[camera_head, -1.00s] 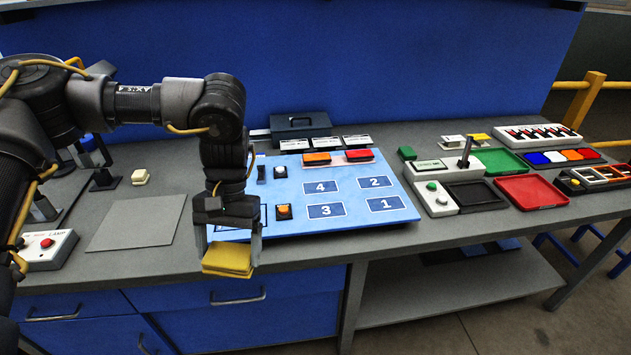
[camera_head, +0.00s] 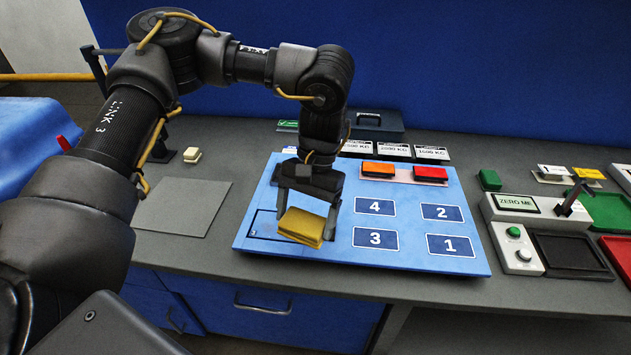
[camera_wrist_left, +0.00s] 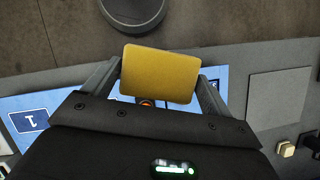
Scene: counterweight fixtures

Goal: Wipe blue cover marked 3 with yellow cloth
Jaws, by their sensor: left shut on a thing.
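My left gripper (camera_head: 306,216) is shut on a folded yellow cloth (camera_head: 300,227), held over the left part of a light blue panel. In the left wrist view the cloth (camera_wrist_left: 160,74) sits between the two fingers. The blue cover marked 3 (camera_head: 376,239) lies on the panel just right of the cloth, apart from it in the picture. The covers marked 4 (camera_head: 375,207), 2 (camera_head: 442,213) and 1 (camera_head: 450,246) lie around it. The gripper and cloth hide part of the panel's left side. My right gripper is not in view.
An orange block (camera_head: 378,169) and a red block (camera_head: 430,174) stand at the panel's back edge, with labelled weight cards behind. A grey mat (camera_head: 182,207) lies left of the panel. A control box with a green button (camera_head: 514,232) stands to the right.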

